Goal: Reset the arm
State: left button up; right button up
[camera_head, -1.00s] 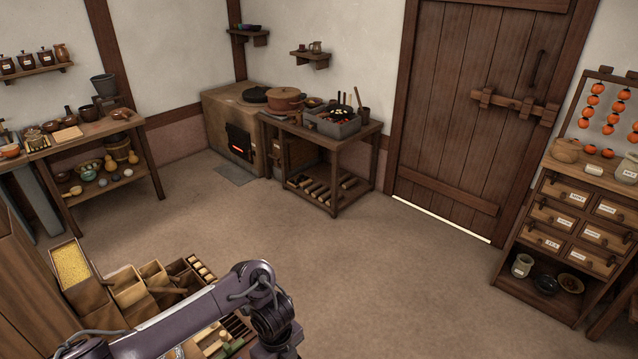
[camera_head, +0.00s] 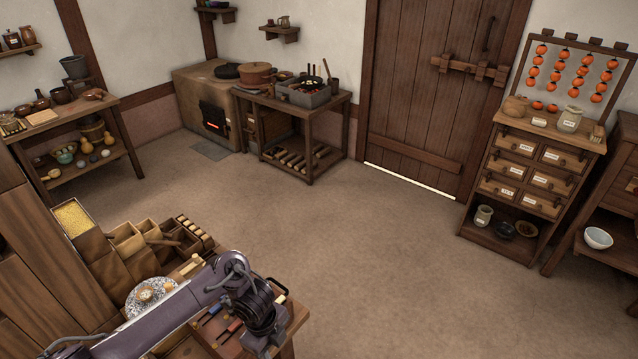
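My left arm (camera_head: 190,305) comes in from the bottom left and reaches over a workbench (camera_head: 292,318). It bends downward at a dark joint near the bench's right end. Its gripper is not visible, hidden below or outside the picture. My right arm and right gripper do not show.
The workbench holds wooden bins (camera_head: 130,240), a box of yellow grain (camera_head: 73,218), a round stone quern (camera_head: 150,296) and tools with coloured handles. A stove (camera_head: 205,105), a side table (camera_head: 300,130) and a drawer cabinet (camera_head: 525,185) stand farther off. The middle floor (camera_head: 330,220) is clear.

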pick_arm(q)
jog(key=s+d+f+n+h+b, duration=0.1)
jog(key=d+f+n+h, duration=0.15)
jog(key=f, duration=0.25)
jog(key=s+d+f+n+h+b, duration=0.1)
jog(key=d+f+n, duration=0.1)
jog(key=f+n, duration=0.3)
jog(key=s+a+f+n+t+b, duration=0.1)
jog(key=s+f+n, duration=0.2)
jog(key=f, duration=0.4)
jog(key=s+a+f+n+t, duration=0.1)
jog(key=s+a+f+n, duration=0.15)
jog(key=f, duration=0.55)
jog(key=s+a+f+n+y, duration=0.1)
jog(key=s+a+f+n, duration=0.2)
jog(key=s, duration=0.6)
jog(key=s+a+f+n+y+b, duration=0.1)
jog(key=s+a+f+n+y, duration=0.1)
jog(key=s+a+f, duration=0.4)
jog(key=s+a+f+n+y+b, duration=0.1)
jog(key=s+a+f+n, duration=0.2)
jog(key=s, duration=0.9)
jog(key=shift+s+a+f+n+g+y, duration=0.4)
jog(key=shift+a+f, duration=0.3)
jog(key=shift+f, duration=0.25)
jog(key=shift+w, duration=0.15)
